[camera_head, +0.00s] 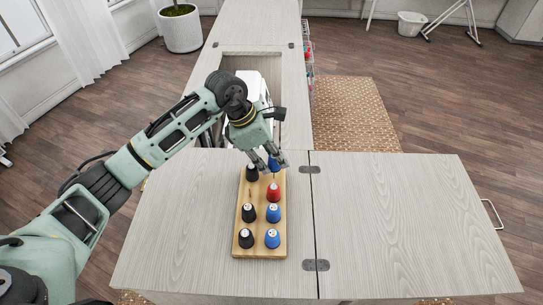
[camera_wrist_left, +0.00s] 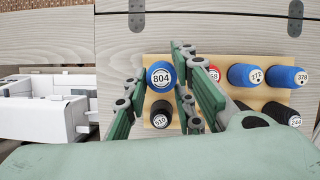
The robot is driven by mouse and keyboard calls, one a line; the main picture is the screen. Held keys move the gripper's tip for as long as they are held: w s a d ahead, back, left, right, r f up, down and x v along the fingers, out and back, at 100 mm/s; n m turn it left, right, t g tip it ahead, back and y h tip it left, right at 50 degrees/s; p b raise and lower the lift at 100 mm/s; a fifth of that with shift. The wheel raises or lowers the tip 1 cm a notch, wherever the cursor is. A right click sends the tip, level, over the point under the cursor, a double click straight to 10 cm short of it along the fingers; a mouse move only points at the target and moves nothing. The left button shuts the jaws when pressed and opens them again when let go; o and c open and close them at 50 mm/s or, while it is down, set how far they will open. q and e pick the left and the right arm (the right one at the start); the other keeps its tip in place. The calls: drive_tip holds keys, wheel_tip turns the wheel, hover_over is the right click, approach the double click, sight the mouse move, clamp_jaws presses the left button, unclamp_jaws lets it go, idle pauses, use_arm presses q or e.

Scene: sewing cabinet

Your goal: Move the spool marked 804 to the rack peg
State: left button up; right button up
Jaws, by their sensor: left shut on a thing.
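The blue spool marked 804 (camera_wrist_left: 160,74) is between the fingers of my left gripper (camera_wrist_left: 156,70) in the left wrist view. In the head view this blue spool (camera_head: 274,163) is at the far end of the right column of the wooden rack (camera_head: 262,203). My left gripper (camera_head: 271,156) is shut on it from above. I cannot tell for sure whether the spool is clear of its peg. A bare peg (camera_head: 250,192) shows in the left column, level with the red spool. My right gripper is not in view.
Black spool 510 (camera_wrist_left: 161,114) stands beside 804. A red spool (camera_head: 273,192) and several blue and black spools stand on the rack. The cabinet top (camera_head: 385,225) is clear around the rack. A white machine (camera_wrist_left: 40,108) sits in the recess behind.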

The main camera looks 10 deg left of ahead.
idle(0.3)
use_arm(q)
drive_tip(key=shift+f, duration=0.2)
drive_tip(key=shift+f+b, duration=1.25)
drive_tip(key=shift+f, duration=0.05)
drive_tip(key=o, duration=0.9)
drive_tip(key=v, duration=1.2)
